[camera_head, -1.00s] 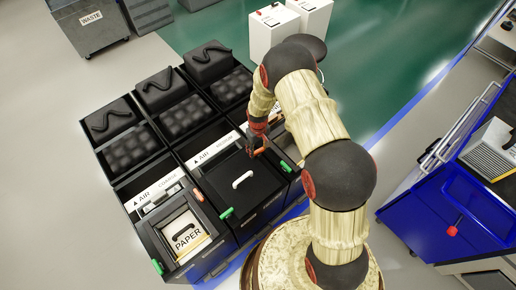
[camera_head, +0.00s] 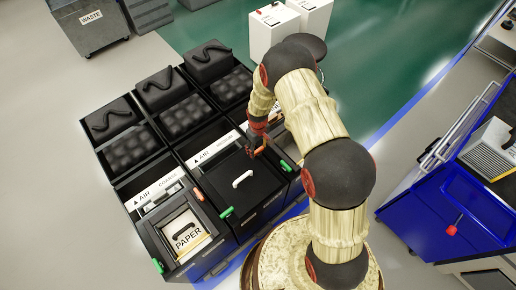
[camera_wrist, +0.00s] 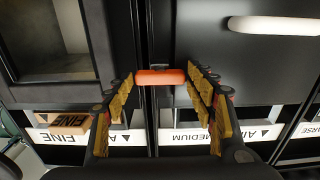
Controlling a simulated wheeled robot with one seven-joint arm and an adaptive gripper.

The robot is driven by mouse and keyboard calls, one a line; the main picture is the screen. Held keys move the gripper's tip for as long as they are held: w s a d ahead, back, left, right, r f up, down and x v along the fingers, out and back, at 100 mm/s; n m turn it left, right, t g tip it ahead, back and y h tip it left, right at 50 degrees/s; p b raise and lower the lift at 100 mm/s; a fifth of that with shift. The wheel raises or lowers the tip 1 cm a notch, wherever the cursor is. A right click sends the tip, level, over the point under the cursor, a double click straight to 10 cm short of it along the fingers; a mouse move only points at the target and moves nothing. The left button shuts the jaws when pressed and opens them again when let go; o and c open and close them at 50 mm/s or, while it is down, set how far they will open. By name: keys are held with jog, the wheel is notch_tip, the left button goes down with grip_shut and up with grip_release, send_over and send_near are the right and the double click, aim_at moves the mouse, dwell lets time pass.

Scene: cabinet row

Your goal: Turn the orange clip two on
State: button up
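An orange clip (camera_wrist: 160,77) lies crosswise over the seam between two dark cabinet units in the wrist view. In the head view the orange clip (camera_head: 261,147) shows beside my gripper at the back right of the middle unit. My gripper (camera_wrist: 160,82) has yellow-padded fingers, one by each end of the clip. The fingers stand apart and look open around it; whether they touch it I cannot tell. Another orange clip (camera_head: 198,194) sits on the left unit, by the PAPER box.
The middle unit's black lid has a white handle (camera_head: 242,179), also upper right in the wrist view (camera_wrist: 275,26). Green clips (camera_head: 227,212) sit at the units' front edges. A blue cart (camera_head: 455,215) stands at right, with green floor behind.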

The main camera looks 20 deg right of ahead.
aim_at(258, 150)
jog(key=shift+o, duration=1.2)
jog(key=shift+r, duration=0.1)
notch_tip(258, 150, up, 12)
jog(key=s+r+m+t, duration=0.1)
jog(key=s+r+t, duration=0.1)
jog(key=s+r, duration=0.7)
jog(key=s+r+m+t, duration=0.1)
jog(key=s+r+m, duration=0.1)
jog(key=s+r, duration=0.7)
jog(key=s+r+m+t, duration=0.1)
jog(key=s+r, duration=0.8)
jog(key=r, duration=1.2)
jog(key=shift+s+m+t, duration=0.25)
jog(key=shift+m+t, duration=0.15)
jog(key=shift+t, duration=0.4)
